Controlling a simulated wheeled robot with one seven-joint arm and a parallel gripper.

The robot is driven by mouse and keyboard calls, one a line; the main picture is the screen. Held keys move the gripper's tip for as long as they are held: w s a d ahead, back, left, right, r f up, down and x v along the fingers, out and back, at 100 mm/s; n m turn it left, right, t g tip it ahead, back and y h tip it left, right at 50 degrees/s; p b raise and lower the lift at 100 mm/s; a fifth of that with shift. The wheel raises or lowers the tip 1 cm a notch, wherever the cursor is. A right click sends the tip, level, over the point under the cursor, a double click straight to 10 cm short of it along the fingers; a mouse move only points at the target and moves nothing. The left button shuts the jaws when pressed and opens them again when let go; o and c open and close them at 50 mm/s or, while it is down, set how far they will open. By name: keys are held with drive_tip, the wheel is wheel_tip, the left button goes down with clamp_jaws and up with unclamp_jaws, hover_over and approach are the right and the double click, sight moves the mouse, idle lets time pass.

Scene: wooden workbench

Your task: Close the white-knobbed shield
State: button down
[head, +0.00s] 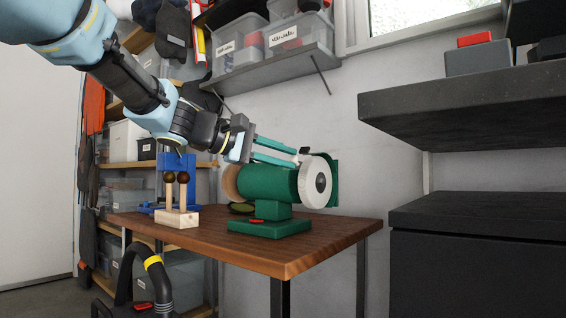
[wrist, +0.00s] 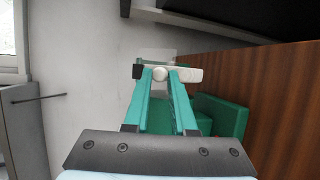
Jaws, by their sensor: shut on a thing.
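The green bench grinder (head: 272,185) stands on the wooden workbench (head: 300,240). Its white wheel (head: 316,182) is on the right, with a tan wheel (head: 231,182) on the left. The white knob (wrist: 160,74) sits between my fingertips in the wrist view, beside the white wheel (wrist: 190,75). My gripper (head: 297,157) has teal fingers reaching over the grinder's top from the left, shut on the knob. A pale, seemingly see-through panel (wrist: 157,54) shows just beyond the knob and may be the shield; its exact angle is hard to tell.
A wooden block with two dark-topped pegs (head: 176,215) and a blue object (head: 180,165) stand at the bench's left. A dark shelf (head: 460,105) juts out at the right. A wall shelf with bins (head: 270,70) hangs above. The bench's front right is clear.

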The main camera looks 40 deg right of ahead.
drive_tip(key=shift+f, duration=0.1)
drive_tip(key=c, duration=0.8)
unclamp_jaws()
drive_tip(key=shift+o, duration=0.2)
drive_tip(key=p+v, duration=0.2)
drive_tip(key=v, duration=0.8)
drive_tip(key=shift+a, duration=0.4)
drive_tip(key=shift+w, duration=0.1)
